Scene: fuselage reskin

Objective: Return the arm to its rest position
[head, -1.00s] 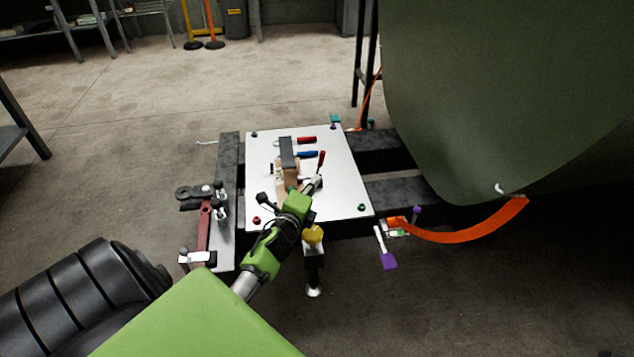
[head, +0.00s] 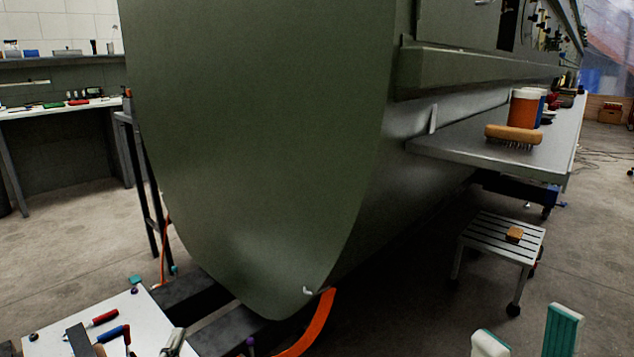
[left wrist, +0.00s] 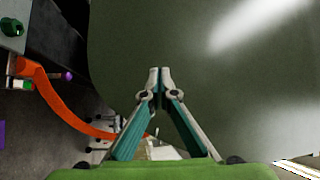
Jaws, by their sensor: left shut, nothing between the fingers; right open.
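My left gripper (head: 174,341) shows only as a grey tip at the bottom edge of the head view, over the white board (head: 145,312). In the left wrist view its two fingers meet at the tips (left wrist: 158,76). It is shut and empty, with the green fuselage skin (left wrist: 220,95) beyond it. My right gripper (head: 527,336) is at the bottom right of the head view. Its teal and white fingers stand apart with nothing between them. Most of both arms is out of the head view.
The large green fuselage (head: 270,150) fills the middle. An orange strap (head: 314,325) hangs at its lower edge. A slatted stool (head: 480,228) bears a small block (head: 514,234). The shelf (head: 460,147) at right bears a brush (head: 512,135) and an orange container (head: 523,108). Red-handled (head: 105,318) and blue-handled (head: 113,332) tools lie on the board.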

